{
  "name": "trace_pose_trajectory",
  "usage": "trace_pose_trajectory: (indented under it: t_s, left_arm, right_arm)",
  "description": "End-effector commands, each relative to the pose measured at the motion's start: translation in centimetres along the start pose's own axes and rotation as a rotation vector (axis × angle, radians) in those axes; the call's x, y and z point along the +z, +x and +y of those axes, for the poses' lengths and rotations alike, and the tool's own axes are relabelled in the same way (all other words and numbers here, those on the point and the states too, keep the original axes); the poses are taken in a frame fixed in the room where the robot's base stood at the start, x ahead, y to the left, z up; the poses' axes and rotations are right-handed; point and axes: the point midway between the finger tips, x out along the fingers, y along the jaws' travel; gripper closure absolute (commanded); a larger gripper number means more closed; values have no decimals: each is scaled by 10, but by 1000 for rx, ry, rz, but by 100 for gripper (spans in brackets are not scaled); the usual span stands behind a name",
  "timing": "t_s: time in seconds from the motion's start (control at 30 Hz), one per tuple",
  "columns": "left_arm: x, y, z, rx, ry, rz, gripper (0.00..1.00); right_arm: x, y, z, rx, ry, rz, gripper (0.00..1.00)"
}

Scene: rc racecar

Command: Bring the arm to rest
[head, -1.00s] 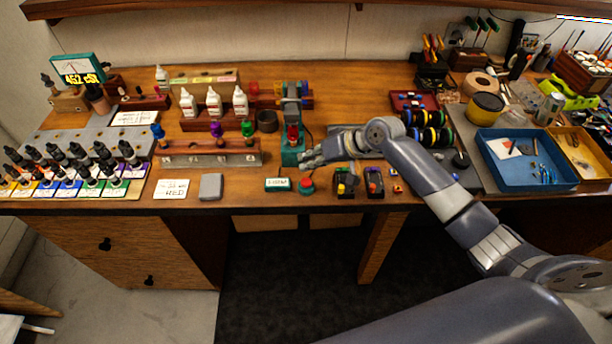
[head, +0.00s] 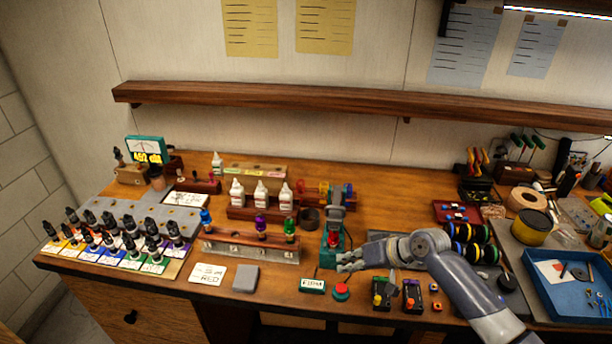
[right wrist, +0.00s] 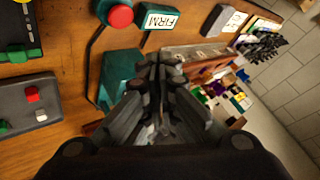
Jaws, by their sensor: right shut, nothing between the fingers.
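My right arm (head: 462,282) reaches in from the lower right in the head view. Its gripper (head: 346,262) is shut and empty, above the workbench just in front of the teal press-like device (head: 333,236). In the right wrist view the gripper's fingers (right wrist: 158,68) are together, with the teal device (right wrist: 122,75) beside and partly behind them. A red button (head: 341,291) and a green label block marked FIRM (head: 312,285) lie near the fingertips on the bench. My left gripper is not in view.
Dropper bottles (head: 130,240) stand in rows at the left. White bottles (head: 260,194) stand in a wooden rack at the back. Two small boxes (head: 412,296), wheels (head: 470,242) and a blue tray (head: 560,285) lie at the right. A shelf (head: 300,97) runs above the bench.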

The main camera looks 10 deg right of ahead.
Motion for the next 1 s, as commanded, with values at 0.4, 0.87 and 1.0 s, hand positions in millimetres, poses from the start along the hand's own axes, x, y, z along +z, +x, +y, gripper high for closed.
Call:
trace_pose_trajectory:
  t_s: [0.4,0.87,1.0]
  left_arm:
    - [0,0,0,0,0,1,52]
    - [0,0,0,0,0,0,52]
    - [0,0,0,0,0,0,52]
  right_arm:
    - [142,10,-37,91,-176,-142,100]
    - [266,-77,-38,387,-220,-240,100]
    - [284,-103,-33,458,-202,-261,100]
